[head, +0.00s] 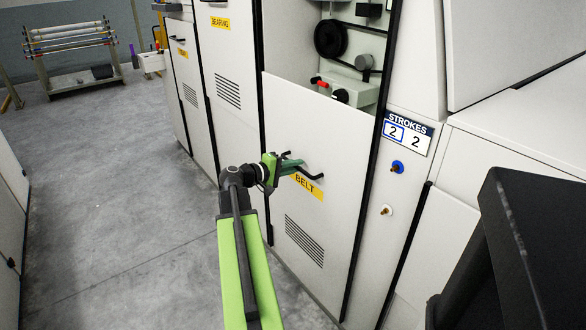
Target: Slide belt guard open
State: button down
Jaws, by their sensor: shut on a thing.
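The belt guard (325,137) is a pale grey panel with a yellow BELT label (306,186) and a vent grille low down. The opening above its top edge shows a black pulley (331,39), a belt and a small pale unit with red and black knobs. A dark bar handle (312,174) stands out just above the label. My gripper (291,164), green and black, reaches in from the left and is shut on this handle. The fingertips partly cover the handle's left part.
A STROKES counter plate (409,133) with blue and white knobs below it is right of the guard. Left are a BEARING panel (221,60) and another labelled panel. A rack of rods (71,45) stands far back left. The grey floor (110,190) between is clear.

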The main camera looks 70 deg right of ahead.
aim_at(303, 196)
notch_tip(303, 196, down, 15)
jog(key=b, duration=1.2)
jog(key=shift+w+d+r, duration=0.1)
jog(key=shift+d, duration=0.05)
jog(key=c, duration=1.5)
grip_release()
jog(key=shift+o, duration=0.2)
jog(key=shift+w+a+r, duration=0.1)
jog(key=shift+w+a, duration=0.05)
jog(key=shift+a, duration=0.2)
jog(key=p+v, duration=0.3)
jog(key=v, duration=1.3)
jog(key=shift+w+a+p, duration=0.15)
jog(key=shift+a+p, duration=0.15)
jog(key=shift+p, duration=0.05)
